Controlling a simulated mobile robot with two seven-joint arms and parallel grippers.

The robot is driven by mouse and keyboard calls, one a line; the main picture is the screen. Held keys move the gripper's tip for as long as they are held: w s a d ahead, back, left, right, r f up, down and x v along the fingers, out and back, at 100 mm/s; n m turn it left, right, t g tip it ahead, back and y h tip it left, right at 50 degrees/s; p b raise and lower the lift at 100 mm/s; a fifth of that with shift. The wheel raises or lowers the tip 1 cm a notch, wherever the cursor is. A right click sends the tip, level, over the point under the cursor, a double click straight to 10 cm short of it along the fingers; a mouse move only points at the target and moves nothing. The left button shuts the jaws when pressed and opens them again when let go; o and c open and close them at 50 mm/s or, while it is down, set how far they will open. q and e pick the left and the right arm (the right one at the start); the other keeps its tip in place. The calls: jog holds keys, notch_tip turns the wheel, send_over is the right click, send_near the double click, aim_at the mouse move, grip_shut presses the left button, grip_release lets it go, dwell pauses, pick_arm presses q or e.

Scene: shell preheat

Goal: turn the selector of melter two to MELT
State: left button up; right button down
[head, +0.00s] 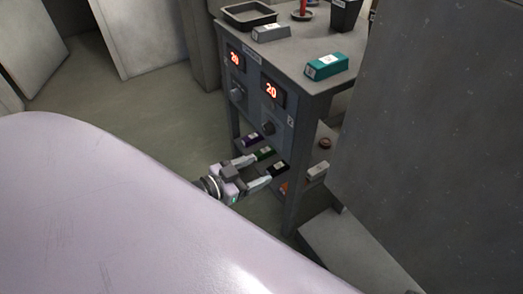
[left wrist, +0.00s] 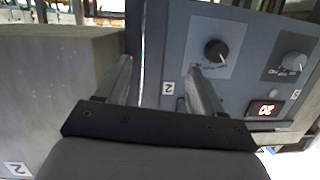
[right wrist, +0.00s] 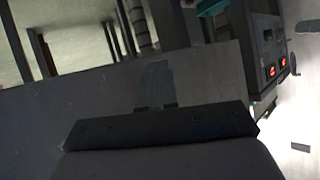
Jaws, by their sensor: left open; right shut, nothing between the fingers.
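The melter panel stands under the front of the bench, with two red displays reading 20. The right-hand display (head: 271,92) has a dark knob (head: 268,128) below it and a label 2 beside it. The left-hand melter has a knob (head: 238,93) too. My left gripper (head: 265,167) is open and empty, below the panel. The MELT marking is not readable. My right gripper (right wrist: 155,85) is shut and empty, away from the panel.
The bench top (head: 295,62) holds a black tray (head: 249,16), a grey block (head: 271,32) and a teal block (head: 326,66). Several small blocks lie lower down near my left fingers, including a purple one (head: 250,139). A large grey surface (head: 450,130) fills the right side.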

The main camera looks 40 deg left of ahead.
pick_arm(q)
jog(key=m+t+b, duration=0.1)
jog(key=t+b, duration=0.1)
jog(key=b, duration=0.6)
send_near(265, 131)
jog(key=f, duration=0.1)
jog(key=w, duration=0.1)
jog(key=shift+h, duration=0.4)
jog(key=shift+r+b+x, duration=0.15)
jog(key=shift+b+x, duration=0.6)
jog(key=shift+x, duration=1.1)
jog(key=shift+r+b+x, duration=0.15)
jog(key=shift+b+x, duration=0.55)
jog(key=shift+x, duration=1.15)
pick_arm(e)
jog(key=w+a+f+y, duration=0.1)
jog(key=a+f+y, duration=0.1)
jog(key=a+f, duration=0.3)
jog(key=shift+w+a+f+y, duration=0.3)
jog(key=shift+f+y, duration=0.1)
jog(key=shift+f, duration=0.05)
pick_arm(q)
jog(key=c, duration=1.1)
pick_arm(e)
jog(key=shift+r, duration=0.1)
